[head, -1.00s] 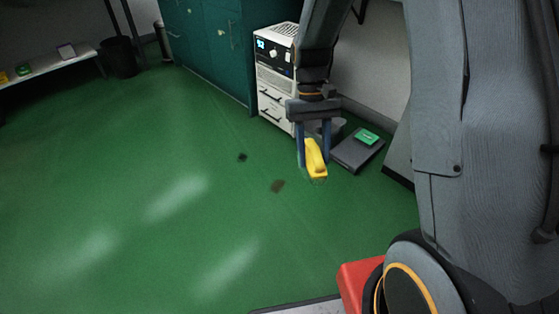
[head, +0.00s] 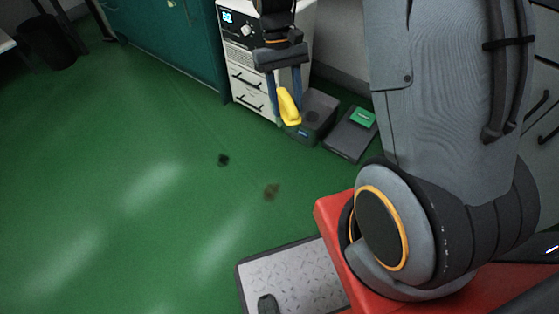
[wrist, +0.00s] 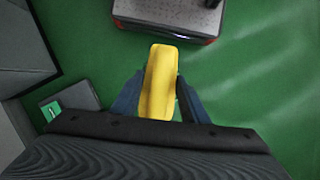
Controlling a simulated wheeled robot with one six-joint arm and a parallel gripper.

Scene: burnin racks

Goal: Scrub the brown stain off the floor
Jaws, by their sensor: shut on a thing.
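My gripper (head: 286,104) is shut on a yellow brush (head: 290,106), held above the floor in front of the white cabinet. The brush also fills the middle of the wrist view (wrist: 158,82), between the two blue fingers. Neither spot can be made out in the wrist view.
A white cabinet with drawers (head: 248,82) stands behind my gripper, next to teal cabinets (head: 180,40). A grey bin (head: 318,112) and a dark flat box with a green item (head: 351,134) are to the right. A black bucket (head: 47,42) stands far left. The left floor is clear.

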